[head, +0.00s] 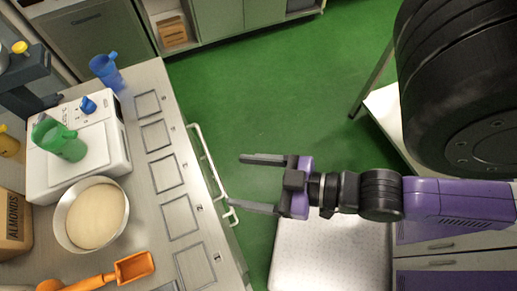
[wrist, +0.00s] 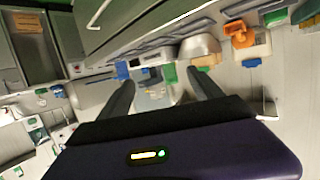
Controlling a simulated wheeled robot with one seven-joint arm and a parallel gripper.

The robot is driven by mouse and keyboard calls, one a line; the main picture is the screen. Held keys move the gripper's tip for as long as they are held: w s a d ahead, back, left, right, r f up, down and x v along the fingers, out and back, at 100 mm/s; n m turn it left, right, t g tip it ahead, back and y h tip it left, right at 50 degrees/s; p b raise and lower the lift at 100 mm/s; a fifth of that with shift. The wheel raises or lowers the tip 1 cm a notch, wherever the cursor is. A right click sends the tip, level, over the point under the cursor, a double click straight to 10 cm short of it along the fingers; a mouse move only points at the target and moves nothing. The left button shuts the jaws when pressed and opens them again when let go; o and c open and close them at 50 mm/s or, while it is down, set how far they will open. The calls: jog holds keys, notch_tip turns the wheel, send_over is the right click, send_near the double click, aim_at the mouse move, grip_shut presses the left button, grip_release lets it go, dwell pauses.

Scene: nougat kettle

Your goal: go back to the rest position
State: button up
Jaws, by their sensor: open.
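My gripper (head: 258,183) is open and empty in the head view. It hangs over the green floor, to the right of the counter's edge and its white rail, and points left. Its two dark fingers are spread apart and touch nothing. In the wrist view my gripper (wrist: 158,95) also shows open, with nothing between the fingers. My purple and black arm reaches in from the right of the head view.
The counter (head: 160,95) at left holds a white machine (head: 100,165) with a green jug (head: 62,140), a blue jug (head: 107,72), a bowl (head: 72,228) and an orange scoop (head: 132,268). A pale perforated surface (head: 330,255) lies below my arm. Green floor (head: 270,80) is open beyond.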

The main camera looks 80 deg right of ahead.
jog(key=v, duration=0.2)
jog(key=shift+s+a+r, duration=0.25)
